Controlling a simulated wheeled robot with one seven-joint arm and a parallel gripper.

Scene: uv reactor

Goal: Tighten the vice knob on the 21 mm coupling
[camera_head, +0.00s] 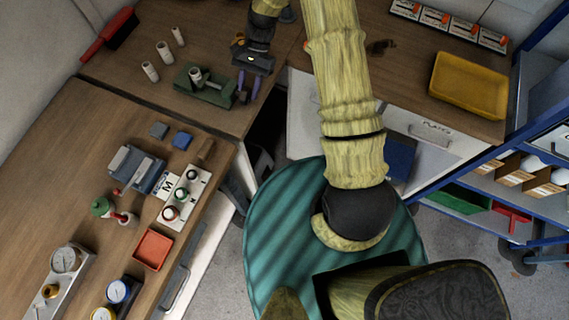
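A green vice (215,92) sits on the wooden bench at the upper left of the head view. A pale, short tube, the coupling (195,74), stands upright in the vice. My gripper (248,92) is at the vice's right end, with its two purple-blue fingers pointing down and a little apart. The vice knob is not clearly visible; something dark lies between or behind the fingers. I cannot tell whether the fingers touch it.
Several loose pale tubes (163,51) stand left of the vice, with a red-handled brush (110,36) beyond. The near bench holds a gauge block (170,205), a red tray (152,249) and dial gauges (66,260). A yellow tray (468,86) lies at the right.

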